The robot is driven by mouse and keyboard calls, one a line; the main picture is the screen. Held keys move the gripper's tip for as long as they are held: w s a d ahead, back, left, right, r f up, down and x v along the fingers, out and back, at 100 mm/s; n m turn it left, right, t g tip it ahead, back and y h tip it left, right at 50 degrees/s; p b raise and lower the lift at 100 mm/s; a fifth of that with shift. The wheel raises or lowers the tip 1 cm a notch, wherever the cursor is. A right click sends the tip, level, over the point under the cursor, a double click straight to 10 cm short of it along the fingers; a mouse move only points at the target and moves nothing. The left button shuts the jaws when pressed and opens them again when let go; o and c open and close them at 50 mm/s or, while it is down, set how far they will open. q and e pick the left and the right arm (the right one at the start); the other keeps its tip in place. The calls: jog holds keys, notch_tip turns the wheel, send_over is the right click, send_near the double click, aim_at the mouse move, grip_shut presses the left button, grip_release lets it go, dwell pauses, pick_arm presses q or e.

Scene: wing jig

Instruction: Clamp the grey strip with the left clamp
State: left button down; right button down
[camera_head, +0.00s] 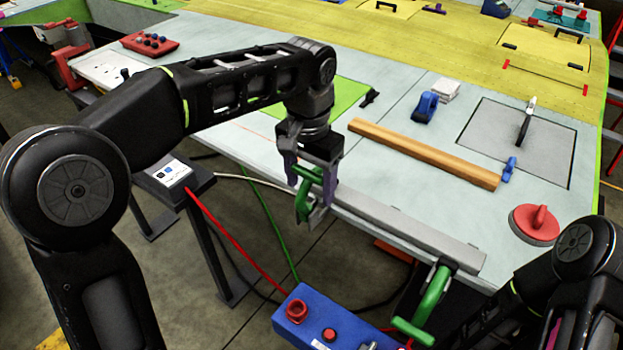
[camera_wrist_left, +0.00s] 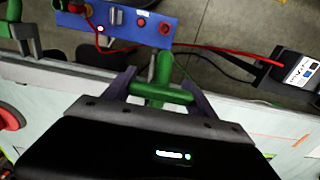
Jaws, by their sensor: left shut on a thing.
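The grey strip (camera_head: 410,229) lies along the near edge of the wing table. My left gripper (camera_head: 314,204) is at the strip's left end, pointing down. It is shut on the green left clamp (camera_head: 303,200). In the left wrist view the green clamp (camera_wrist_left: 161,92) sits between the two fingers. The gripper hides part of the clamp, and I cannot tell whether its jaw presses on the strip. A second green clamp (camera_head: 432,297) is at the strip's right end. My right arm shows at the lower right, but its gripper is not in view.
A wooden bar (camera_head: 424,152), a blue tape dispenser (camera_head: 425,106) and a red round tool (camera_head: 535,223) lie on the table (camera_head: 392,112). A blue control box (camera_head: 333,322) with a red button stands below the near edge. Red and green cables run beneath my left gripper.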

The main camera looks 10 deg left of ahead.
dwell(0.3)
pick_arm(q)
jog(key=shift+c, duration=1.4)
grip_release()
